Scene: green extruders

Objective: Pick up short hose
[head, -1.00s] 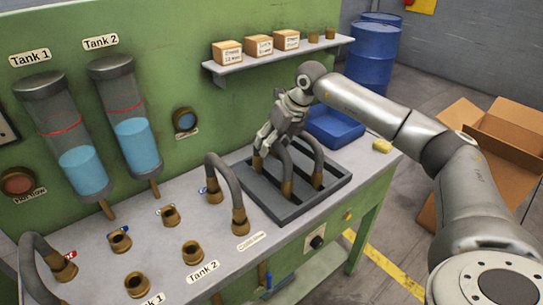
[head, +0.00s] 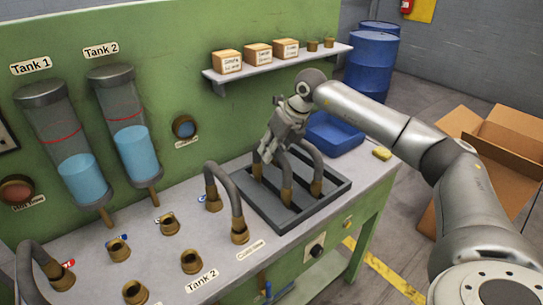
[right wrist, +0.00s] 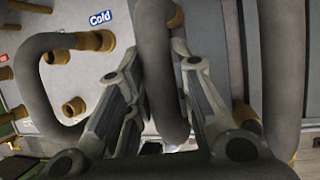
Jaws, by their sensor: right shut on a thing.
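Two dark grey bent hoses with brass ends stand in the dark slotted tray (head: 333,193). My right gripper (head: 268,155) is shut on the left one (head: 284,168), above the tray; its brass end is still down at the tray. In the right wrist view the held hose (right wrist: 155,70) runs between the two fingers (right wrist: 160,55), and its lower bend hangs between them. The other tray hose (head: 317,163) stands just right of it; it also shows at the right in the right wrist view (right wrist: 284,70). The gripper partly hides both hoses' upper parts. My left gripper is out of view.
A connected hose (head: 236,200) arches over the table just left of the tray. Several bare brass ports (head: 191,262) stand further left. A shelf with boxes (head: 258,53) juts out above.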

